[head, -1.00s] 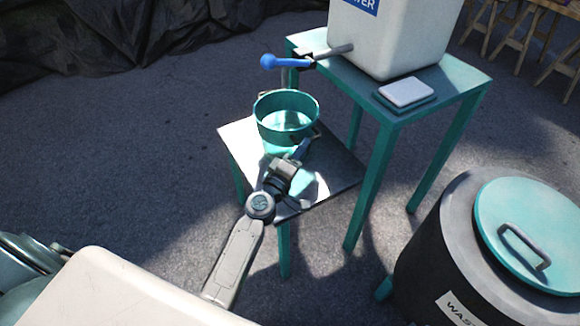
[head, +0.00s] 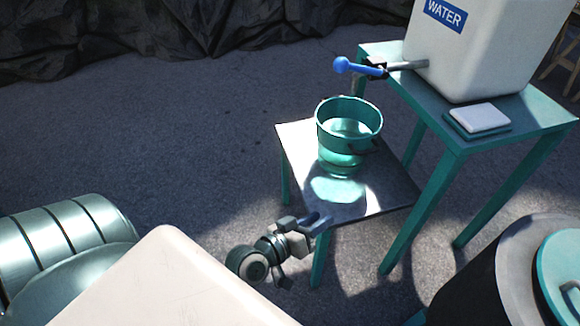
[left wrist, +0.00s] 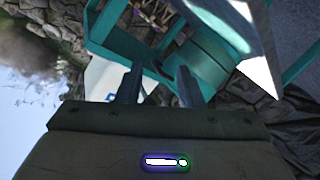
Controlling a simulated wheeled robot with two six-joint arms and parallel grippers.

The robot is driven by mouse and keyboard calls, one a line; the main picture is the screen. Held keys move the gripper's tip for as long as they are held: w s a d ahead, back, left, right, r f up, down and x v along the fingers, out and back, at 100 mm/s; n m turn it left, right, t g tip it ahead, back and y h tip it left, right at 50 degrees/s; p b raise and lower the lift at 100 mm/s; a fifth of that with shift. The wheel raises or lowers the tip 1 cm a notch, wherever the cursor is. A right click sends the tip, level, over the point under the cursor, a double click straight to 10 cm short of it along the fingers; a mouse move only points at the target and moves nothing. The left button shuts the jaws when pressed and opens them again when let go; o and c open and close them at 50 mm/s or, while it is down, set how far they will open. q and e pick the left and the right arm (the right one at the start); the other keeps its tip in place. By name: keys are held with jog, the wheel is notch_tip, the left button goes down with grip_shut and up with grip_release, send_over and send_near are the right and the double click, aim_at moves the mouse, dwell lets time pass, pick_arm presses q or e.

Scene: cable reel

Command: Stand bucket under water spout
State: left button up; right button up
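The teal bucket (head: 345,148) stands upright on a low stand (head: 385,197). Its handle hangs down at the right side. The spout (head: 395,66) with a blue lever (head: 350,66) sticks out left from the white water tank (head: 485,50). Its outlet shows just behind the bucket's far rim; I cannot tell whether it is over the opening. My left gripper (head: 318,222) is near the stand's front edge, apart from the bucket. In the left wrist view its fingers (left wrist: 158,82) are spread with nothing between them. My right gripper is out of view.
The tank rests on a taller teal table (head: 440,135), beside a white block (head: 479,116) on a teal pad. A dark waste bin (head: 500,260) stands at lower right. Open pavement (head: 160,130) lies left of the stand.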

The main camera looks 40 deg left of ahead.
pick_arm(q)
jog(key=s+a+m+g+y, duration=0.2)
jog(key=s+a+m, duration=0.1)
jog(key=s, duration=0.4)
jog(key=shift+s+f+m+y, duration=0.3)
jog(key=shift+f, duration=0.05)
